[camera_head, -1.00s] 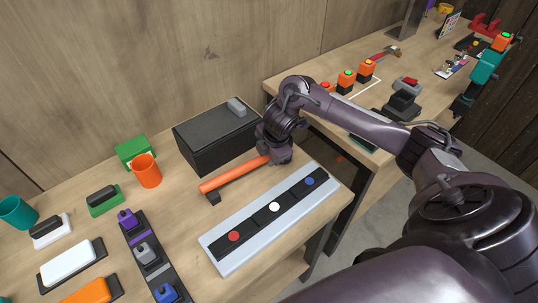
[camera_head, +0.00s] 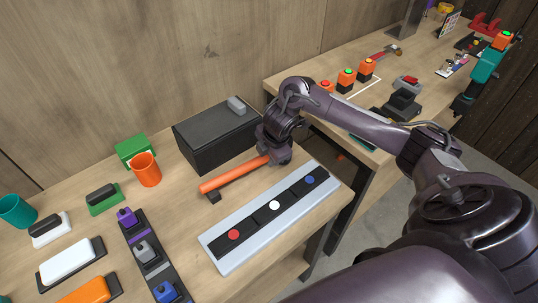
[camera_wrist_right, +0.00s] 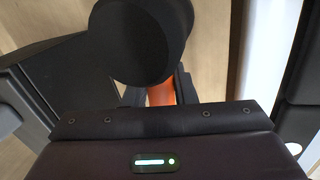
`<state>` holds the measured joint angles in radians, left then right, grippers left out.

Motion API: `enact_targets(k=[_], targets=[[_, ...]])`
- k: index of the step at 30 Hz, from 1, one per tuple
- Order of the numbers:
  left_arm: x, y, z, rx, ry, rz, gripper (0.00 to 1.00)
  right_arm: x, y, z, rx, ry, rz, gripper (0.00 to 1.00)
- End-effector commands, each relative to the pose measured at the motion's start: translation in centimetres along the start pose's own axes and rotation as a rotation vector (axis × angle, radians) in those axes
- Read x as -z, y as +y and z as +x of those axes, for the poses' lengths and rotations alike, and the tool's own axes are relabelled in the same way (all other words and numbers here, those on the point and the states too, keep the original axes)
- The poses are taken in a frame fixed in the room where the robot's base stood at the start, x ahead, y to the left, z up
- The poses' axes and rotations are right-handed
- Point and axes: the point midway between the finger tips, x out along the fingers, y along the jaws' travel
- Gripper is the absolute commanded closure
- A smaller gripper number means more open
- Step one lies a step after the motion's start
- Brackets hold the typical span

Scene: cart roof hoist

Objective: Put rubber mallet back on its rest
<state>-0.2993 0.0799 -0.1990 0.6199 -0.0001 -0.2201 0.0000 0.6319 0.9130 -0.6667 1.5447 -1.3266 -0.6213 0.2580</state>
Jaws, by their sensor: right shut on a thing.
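The rubber mallet has an orange handle (camera_head: 232,176) that lies nearly level above the near bench, its free end pointing left. A small black block, apparently part of its rest (camera_head: 214,197), shows just under that free end; I cannot tell whether they touch. My right gripper (camera_head: 273,157) is shut on the mallet at the right end of the handle. In the right wrist view the round black mallet head (camera_wrist_right: 140,40) is close to the camera, with a bit of orange handle (camera_wrist_right: 162,95) between the fingers. The head is mostly hidden in the head view. My left gripper is not in view.
A black box (camera_head: 215,137) stands just behind the handle. A grey panel with red, white and blue buttons (camera_head: 225,262) lies in front. An orange cup (camera_head: 146,169) stands left. A gap separates this bench from the far bench (camera_head: 300,75).

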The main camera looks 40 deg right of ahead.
Motion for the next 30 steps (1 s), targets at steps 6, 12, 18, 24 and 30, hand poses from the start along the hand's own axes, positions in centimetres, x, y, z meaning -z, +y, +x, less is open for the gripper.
enact_targets(k=[6, 12, 18, 24, 30], targets=[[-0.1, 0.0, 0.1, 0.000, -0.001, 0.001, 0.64, 0.1, -0.2, 0.3, 0.003, 0.001, 0.000, 0.60], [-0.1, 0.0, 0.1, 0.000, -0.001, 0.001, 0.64, 0.0, -0.2, 0.2, 0.003, 0.001, 0.000, 0.50], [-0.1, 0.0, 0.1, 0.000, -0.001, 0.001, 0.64, 0.0, -0.2, -0.1, 0.003, 0.001, -0.001, 0.50], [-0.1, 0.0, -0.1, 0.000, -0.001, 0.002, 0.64, -0.1, 0.0, -3.1, 0.000, -0.002, -0.004, 0.50], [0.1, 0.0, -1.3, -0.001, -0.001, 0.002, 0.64, -0.1, 0.1, -6.6, 0.001, -0.002, -0.003, 0.50]])
